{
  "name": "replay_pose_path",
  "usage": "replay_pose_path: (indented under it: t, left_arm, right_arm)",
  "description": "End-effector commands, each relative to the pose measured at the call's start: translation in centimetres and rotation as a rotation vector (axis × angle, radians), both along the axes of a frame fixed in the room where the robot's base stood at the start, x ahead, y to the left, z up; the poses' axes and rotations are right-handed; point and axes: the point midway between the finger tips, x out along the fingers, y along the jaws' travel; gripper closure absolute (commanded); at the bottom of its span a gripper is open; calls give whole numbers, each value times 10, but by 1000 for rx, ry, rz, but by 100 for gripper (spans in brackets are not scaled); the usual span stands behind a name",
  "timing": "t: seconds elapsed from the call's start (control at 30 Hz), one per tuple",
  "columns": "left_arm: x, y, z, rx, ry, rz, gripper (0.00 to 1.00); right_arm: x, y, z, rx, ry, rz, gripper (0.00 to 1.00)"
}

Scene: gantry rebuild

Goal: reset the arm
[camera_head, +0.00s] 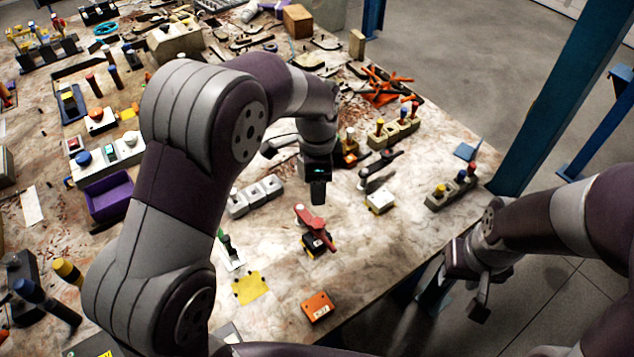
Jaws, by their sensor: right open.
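My left arm rises from the lower left and bends over the worktable. Its gripper (318,190) points down above the table, and its fingers look like one dark block, so its opening is unclear. My right arm comes in from the right edge. Its gripper (470,284) hangs off the table's right front edge, open with nothing seen between the fingers. The worktable (385,240) has a stained, pale top. My left arm hides part of the table's middle.
A device with a red lever (315,229) stands below my left gripper. An orange box (318,306) and a yellow plate (250,288) lie near the front edge. A block with coloured knobs (450,188) sits near the right corner, by a blue post (555,90). The left side is crowded.

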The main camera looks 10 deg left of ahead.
Motion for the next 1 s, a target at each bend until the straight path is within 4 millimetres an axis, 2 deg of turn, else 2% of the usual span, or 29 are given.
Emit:
replay_pose_path:
  t: [0.5, 0.57, 0.63, 0.73, 0.9, 1.0]
  left_arm:
    - [0, 0, 2, 0, 1, 6, 40]
    - [1, 0, 2, -2, -6, 50, 40]
    - [3, -1, -3, -10, -26, 177, 40]
    - [-25, 9, -19, -20, -30, 492, 40]
    - [-93, 49, -21, -55, -59, 1026, 40]
    - [-132, 69, -20, -69, -70, 1217, 40]
  right_arm:
    - [0, 0, 0, 0, 0, 0, 60]
    - [0, 0, 0, 0, 0, 0, 60]
    - [0, 0, 0, 0, 0, 0, 60]
    - [0, 0, 0, 0, 0, 0, 60]
    - [0, 0, 0, 0, 0, 0, 60]
    - [0, 0, 0, 0, 0, 0, 60]
